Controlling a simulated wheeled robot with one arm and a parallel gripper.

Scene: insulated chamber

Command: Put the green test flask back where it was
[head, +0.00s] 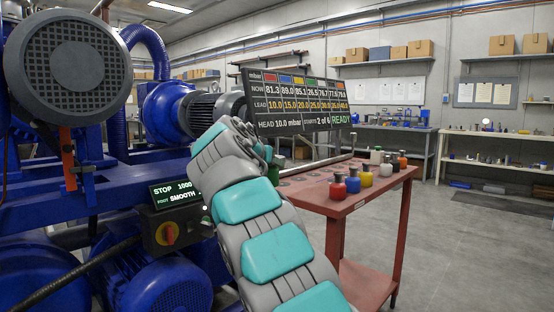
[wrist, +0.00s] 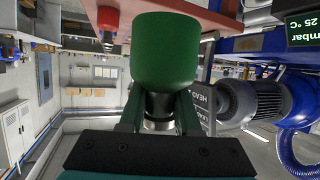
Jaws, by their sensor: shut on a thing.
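The green test flask (wrist: 165,55) fills the upper middle of the wrist view, its base toward the top of the picture. My gripper (wrist: 158,108) is shut on its dark neck, one finger on each side. In the head view a small part of the green flask (head: 273,174) shows below my gripper (head: 267,154), at the left end of the red table (head: 325,204). The arm hides much of that end. Dark round marks (head: 292,180) show on the tabletop there. I cannot tell whether the flask touches the table.
Several flasks stand on the table's right part, among them a red one (head: 338,187), a blue one (head: 353,181), a yellow one (head: 366,178) and a white one (head: 376,156). A readings board (head: 300,102) stands behind. Blue pump machinery (head: 165,285) fills the left.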

